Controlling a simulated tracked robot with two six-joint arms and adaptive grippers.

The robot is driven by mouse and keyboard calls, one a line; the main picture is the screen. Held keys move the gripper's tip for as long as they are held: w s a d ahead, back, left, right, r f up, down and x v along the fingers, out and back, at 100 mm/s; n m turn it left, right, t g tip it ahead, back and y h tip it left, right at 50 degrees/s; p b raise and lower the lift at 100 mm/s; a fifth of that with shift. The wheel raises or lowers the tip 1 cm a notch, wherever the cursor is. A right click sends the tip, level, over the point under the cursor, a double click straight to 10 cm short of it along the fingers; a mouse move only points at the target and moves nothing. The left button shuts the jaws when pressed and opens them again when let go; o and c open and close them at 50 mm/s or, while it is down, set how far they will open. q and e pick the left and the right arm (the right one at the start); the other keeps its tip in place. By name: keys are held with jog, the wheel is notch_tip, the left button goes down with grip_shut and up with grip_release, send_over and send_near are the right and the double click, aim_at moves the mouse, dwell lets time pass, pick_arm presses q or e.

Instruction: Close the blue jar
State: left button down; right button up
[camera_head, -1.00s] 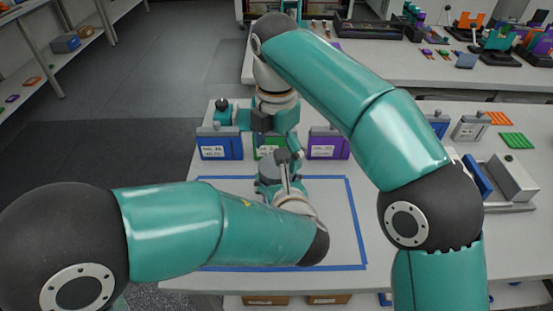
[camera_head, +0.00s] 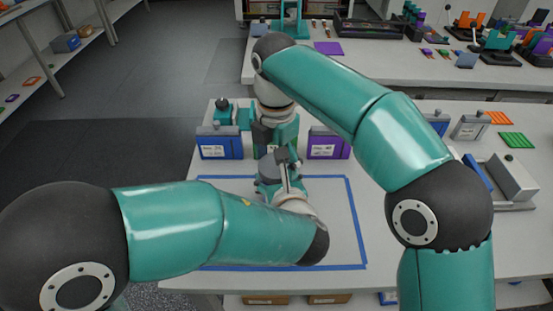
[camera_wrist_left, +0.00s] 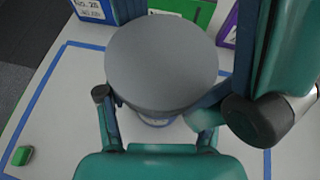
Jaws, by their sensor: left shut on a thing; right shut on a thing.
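A wide grey disc, the lid (camera_wrist_left: 160,68), fills the middle of the left wrist view. It also shows in the head view (camera_head: 268,168) over the taped area. A small strip of the blue jar (camera_wrist_left: 158,123) shows below the lid's near edge; the rest is hidden. My left gripper (camera_head: 270,190) is shut on the jar, its fingers on either side in the left wrist view. My right gripper (camera_head: 276,142) reaches in from the far side, its teal fingers around the lid. I cannot tell whether the lid touches the jar's rim.
A blue box (camera_head: 220,147) and a purple box (camera_head: 328,145) stand behind the blue tape frame (camera_head: 358,230); a green box between them is mostly hidden. A grey device (camera_head: 510,180) is at the right. A small green block (camera_wrist_left: 21,156) lies inside the tape.

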jog(key=m, duration=0.9)
jog(key=shift+m, duration=0.4)
jog(key=o, duration=1.2)
jog(key=shift+r, duration=0.1)
notch_tip(320, 180, up, 4)
jog(key=shift+a+r, duration=0.1)
jog(key=shift+r, duration=0.1)
jog(key=shift+s+r, duration=0.15)
jog(key=shift+c, duration=0.5)
